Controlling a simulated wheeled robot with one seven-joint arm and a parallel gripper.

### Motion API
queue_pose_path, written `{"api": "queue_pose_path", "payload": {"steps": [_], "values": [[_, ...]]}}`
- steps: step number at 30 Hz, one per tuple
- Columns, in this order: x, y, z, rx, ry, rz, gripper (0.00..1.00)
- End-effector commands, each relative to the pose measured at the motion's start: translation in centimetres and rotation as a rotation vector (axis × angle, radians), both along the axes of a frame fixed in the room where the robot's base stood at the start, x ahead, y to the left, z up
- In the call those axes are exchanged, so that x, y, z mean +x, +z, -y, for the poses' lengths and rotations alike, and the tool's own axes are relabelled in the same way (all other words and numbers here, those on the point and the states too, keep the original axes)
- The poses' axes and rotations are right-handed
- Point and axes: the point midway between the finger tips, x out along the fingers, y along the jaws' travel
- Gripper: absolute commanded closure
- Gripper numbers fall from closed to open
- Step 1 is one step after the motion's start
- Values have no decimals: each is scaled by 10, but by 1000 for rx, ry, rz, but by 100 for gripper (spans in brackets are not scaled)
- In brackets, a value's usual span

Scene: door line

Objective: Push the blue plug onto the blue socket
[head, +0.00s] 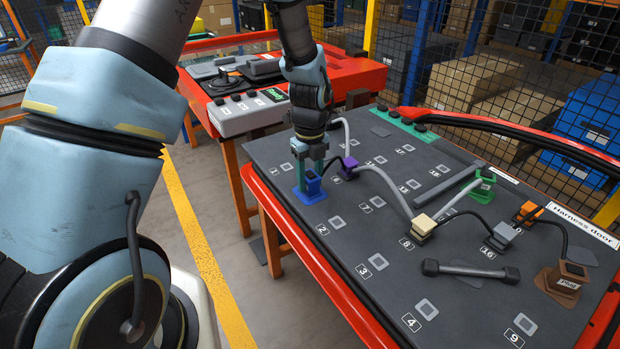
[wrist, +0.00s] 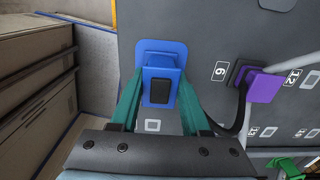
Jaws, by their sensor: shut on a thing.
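The blue plug (head: 313,184) stands at the blue socket (head: 309,196) near the board's left edge. In the wrist view the plug (wrist: 161,72) sits within the outline of the blue socket plate (wrist: 178,46). My gripper (head: 312,178) points down with its green fingers on either side of the plug, shut on it. The fingers also show in the wrist view (wrist: 161,88). A black cable runs from the plug to the purple plug (head: 348,168). I cannot tell whether the blue plug is fully down in the socket, as its underside is hidden.
The grey board (head: 345,265) carries numbered spots. Beige (head: 423,226), grey (head: 504,236), orange (head: 528,213) and green (head: 483,182) pieces stand to the right with cables. A dark bar (head: 470,270) lies near the front. A red-framed table (head: 345,75) stands behind.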

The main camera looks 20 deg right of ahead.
Motion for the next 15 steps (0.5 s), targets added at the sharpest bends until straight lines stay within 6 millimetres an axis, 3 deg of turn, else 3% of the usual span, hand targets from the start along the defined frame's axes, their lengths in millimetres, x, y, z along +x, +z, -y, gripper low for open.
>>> {"api": "queue_pose_path", "payload": {"steps": [11, 12, 15], "values": [[0, -3, 0, 0, 0, -1, 100], [0, -3, 0, 0, 0, -1, 50], [0, -3, 0, 1, 0, -1, 39]]}}
